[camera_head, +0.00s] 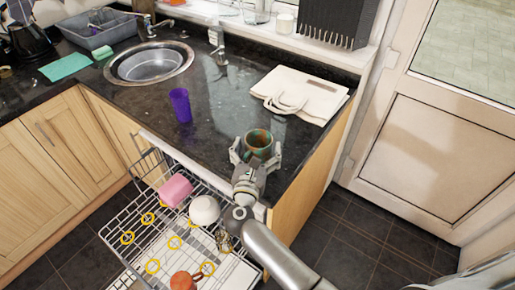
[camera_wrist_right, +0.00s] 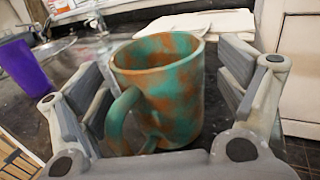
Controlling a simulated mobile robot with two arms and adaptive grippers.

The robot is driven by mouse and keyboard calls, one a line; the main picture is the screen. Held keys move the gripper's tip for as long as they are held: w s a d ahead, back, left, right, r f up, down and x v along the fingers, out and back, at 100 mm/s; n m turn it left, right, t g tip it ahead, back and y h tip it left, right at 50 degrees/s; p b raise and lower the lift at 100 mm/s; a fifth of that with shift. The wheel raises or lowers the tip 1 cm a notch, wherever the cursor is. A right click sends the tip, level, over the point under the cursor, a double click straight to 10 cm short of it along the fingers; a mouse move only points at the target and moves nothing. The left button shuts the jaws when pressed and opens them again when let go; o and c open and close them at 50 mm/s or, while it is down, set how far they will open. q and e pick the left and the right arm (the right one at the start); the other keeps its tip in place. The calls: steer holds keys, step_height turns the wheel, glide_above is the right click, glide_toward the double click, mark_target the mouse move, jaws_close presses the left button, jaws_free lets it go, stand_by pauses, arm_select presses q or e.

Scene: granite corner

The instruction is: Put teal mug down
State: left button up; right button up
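The teal mug (camera_head: 258,140) has rusty orange patches and stands upright on the dark granite counter (camera_head: 215,150), close to its front edge. In the right wrist view the mug (camera_wrist_right: 172,85) fills the middle, with its handle toward the camera; its base is partly hidden by the gripper. My right gripper (camera_head: 256,152) has its fingers spread on both sides of the mug. In the wrist view, gaps show between the mug and the finger pads, so the gripper looks open around it. My left gripper is not in view.
A purple cup (camera_head: 181,105) stands left of the mug. A folded cream bag (camera_head: 305,92) lies behind it, and a round sink (camera_head: 150,63) is farther left. Below the counter, an open dishwasher rack (camera_head: 130,245) holds a pink mug (camera_head: 175,190) and white bowl (camera_head: 204,210).

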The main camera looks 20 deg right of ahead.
steer(key=shift+r, duration=0.15)
steer(key=shift+s+a, duration=0.1)
steer(key=b+v, duration=0.1)
steer(key=v, duration=1)
steer(key=shift+s, duration=0.35)
steer(key=shift+a+r, duration=0.1)
steer(key=shift+a, duration=0.05)
